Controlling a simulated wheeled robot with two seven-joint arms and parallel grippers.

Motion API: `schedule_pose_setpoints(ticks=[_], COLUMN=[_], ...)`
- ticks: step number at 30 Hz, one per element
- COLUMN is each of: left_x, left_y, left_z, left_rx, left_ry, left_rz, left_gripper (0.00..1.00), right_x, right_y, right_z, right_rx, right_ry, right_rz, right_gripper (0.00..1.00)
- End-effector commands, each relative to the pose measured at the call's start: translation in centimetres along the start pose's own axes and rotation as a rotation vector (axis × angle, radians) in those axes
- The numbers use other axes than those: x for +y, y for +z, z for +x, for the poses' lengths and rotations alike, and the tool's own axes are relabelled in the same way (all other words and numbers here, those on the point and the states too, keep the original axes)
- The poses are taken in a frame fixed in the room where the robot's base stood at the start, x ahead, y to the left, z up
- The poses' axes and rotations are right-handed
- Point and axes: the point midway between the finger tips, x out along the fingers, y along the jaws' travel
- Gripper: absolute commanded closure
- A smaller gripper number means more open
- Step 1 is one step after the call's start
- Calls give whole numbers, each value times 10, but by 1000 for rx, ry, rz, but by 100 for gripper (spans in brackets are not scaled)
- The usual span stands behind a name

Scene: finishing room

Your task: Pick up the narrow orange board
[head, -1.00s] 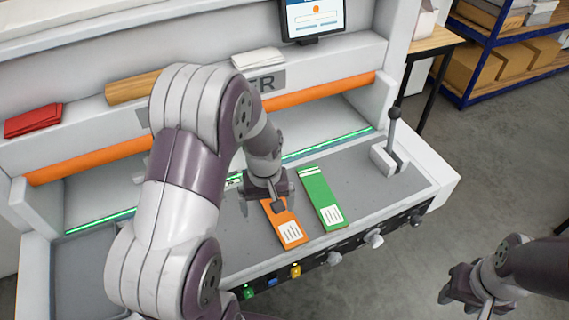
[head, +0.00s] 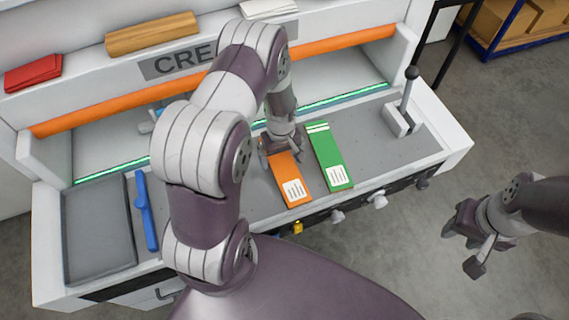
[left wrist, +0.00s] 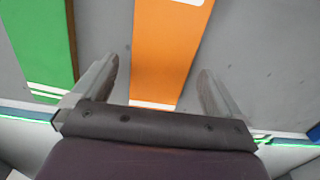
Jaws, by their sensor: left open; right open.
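The narrow orange board (head: 292,183) lies flat on the grey machine bed, with a white label at its near end. In the left wrist view the orange board (left wrist: 165,50) runs between the two fingers of my left gripper (left wrist: 160,88), with a gap on each side. In the head view my left gripper (head: 282,146) is low over the far end of the board, open, and partly hides that end. My right gripper (head: 474,238) is open and empty, off the front right of the machine above the floor.
A green board (head: 328,160) lies just right of the orange one; it also shows in the left wrist view (left wrist: 40,40). A lever (head: 405,105) stands at the right. A blue bar (head: 146,210) and a grey tray (head: 97,225) are at the left.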

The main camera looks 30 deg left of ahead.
Motion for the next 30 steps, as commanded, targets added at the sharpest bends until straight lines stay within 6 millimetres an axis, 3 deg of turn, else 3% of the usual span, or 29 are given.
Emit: schedule_pose_setpoints(ticks=[3,9,15,25,30], left_x=[0,0,0,1,1], left_y=[0,0,0,-1,-1], left_z=[11,14,13,10,-9], left_rx=[1,1,1,3,5], left_ry=[1,1,1,3,4], left_rz=[0,0,1,1,1], left_gripper=[0,0,57,57,57], right_x=[0,0,0,0,0], right_y=[0,0,0,0,1], right_z=[-3,-2,-2,0,8], right_rx=[-1,-1,-1,-1,-1], right_ry=[0,0,0,0,0], right_rz=[0,0,0,0,0], right_gripper=[57,57,57,57,57])
